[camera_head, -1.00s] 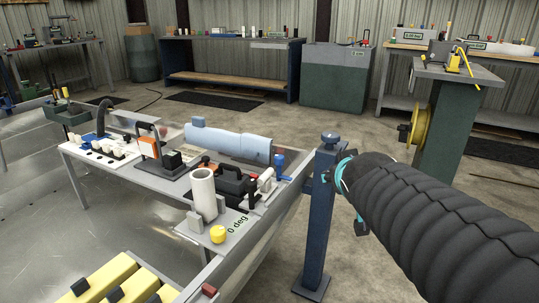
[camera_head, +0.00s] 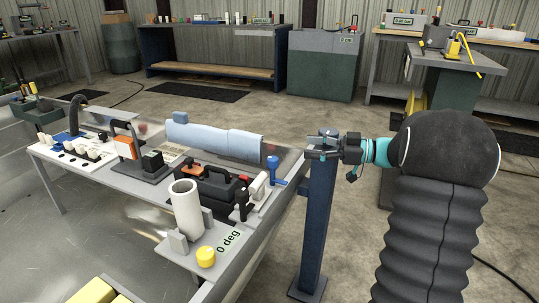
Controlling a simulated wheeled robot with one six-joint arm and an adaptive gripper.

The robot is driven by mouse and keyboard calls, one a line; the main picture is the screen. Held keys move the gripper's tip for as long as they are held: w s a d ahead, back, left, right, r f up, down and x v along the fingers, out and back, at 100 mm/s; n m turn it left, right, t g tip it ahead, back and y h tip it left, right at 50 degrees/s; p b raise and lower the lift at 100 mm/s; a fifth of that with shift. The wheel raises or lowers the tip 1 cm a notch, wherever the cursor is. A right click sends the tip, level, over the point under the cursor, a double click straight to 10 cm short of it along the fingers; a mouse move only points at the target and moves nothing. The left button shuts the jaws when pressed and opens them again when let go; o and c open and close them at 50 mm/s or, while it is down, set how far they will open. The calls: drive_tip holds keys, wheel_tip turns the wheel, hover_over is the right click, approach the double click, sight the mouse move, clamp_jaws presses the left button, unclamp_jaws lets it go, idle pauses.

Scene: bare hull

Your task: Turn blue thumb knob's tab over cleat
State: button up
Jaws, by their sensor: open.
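The blue thumb knob (camera_head: 273,163) stands at the right end of the bench, with a blue piece at its base reaching right. I cannot tell clearly which part is its tab. A small pale fitting (camera_head: 258,186) sits just left of it; I cannot tell whether this is the cleat. My gripper (camera_head: 309,149) is open and empty, pointing left in front of the top of the blue post. It is right of the knob, slightly higher in the picture, and apart from it.
The blue post (camera_head: 317,220) stands beside the bench, right of the knob. A black toolbox (camera_head: 222,190), a light blue cylinder (camera_head: 215,140), a white upright tube (camera_head: 186,208) and a yellow knob (camera_head: 206,256) crowd the bench. Open floor lies behind it.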

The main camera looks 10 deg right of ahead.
sight(273, 158)
wheel_tip(273, 158, down, 3)
drive_tip(key=s+d+g+y, duration=0.2)
drive_tip(key=s+g, duration=0.1)
drive_tip(key=shift+n, duration=0.4)
drive_tip(key=x, duration=1.3)
drive_tip(key=shift+w+a+f, duration=0.1)
drive_tip(key=shift+w+a, duration=0.15)
drive_tip(key=shift+a, duration=0.05)
clamp_jaws()
